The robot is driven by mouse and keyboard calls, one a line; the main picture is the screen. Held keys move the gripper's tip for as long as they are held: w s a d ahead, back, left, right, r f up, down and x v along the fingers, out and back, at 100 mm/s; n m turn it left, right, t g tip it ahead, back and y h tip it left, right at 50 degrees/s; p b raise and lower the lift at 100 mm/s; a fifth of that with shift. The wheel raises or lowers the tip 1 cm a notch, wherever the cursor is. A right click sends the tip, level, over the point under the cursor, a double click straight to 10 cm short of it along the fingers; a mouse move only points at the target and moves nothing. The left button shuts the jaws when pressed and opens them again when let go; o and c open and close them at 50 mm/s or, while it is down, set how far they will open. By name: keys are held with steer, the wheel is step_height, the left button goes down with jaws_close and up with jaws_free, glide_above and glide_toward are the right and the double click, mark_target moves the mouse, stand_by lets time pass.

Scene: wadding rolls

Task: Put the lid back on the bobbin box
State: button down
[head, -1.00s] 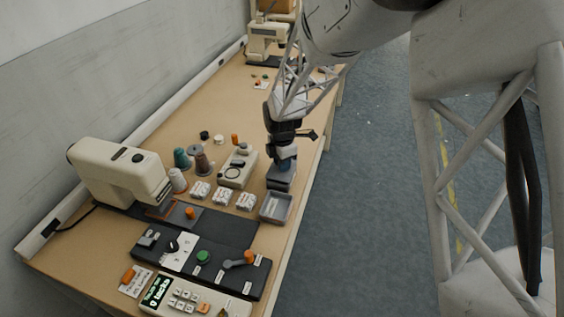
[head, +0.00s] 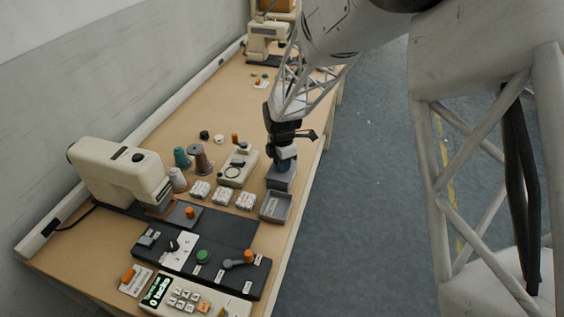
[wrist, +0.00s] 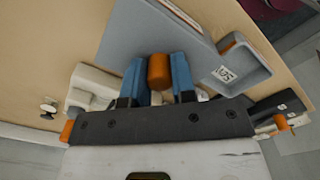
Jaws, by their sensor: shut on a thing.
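My gripper (wrist: 158,82) has its blue fingers shut on an orange knob (wrist: 159,70), which stands on a flat grey-blue lid (wrist: 130,45). In the head view my gripper (head: 283,163) points down over a grey box (head: 280,181) near the table's right edge. The lid is at or just above that box. The arm and fingers hide part of the join, so I cannot tell whether it is fully seated. A narrow strip of white and brown (wrist: 182,14) shows at the lid's far side in the wrist view.
An open grey tray (head: 264,212) stands just in front of the box. White packets (head: 222,195), a cream device (head: 238,168) and thread spools (head: 201,160) lie to the left. A sewing machine (head: 120,172) and a black control panel (head: 200,262) are further left and nearer.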

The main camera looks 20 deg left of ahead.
stand_by(0.3)
steer(key=c, duration=0.9)
jaws_free()
steer(key=shift+o, duration=0.6)
steer(key=o, duration=0.4)
steer(key=shift+r, duration=0.15)
steer(key=shift+r, duration=3.3)
jaws_close()
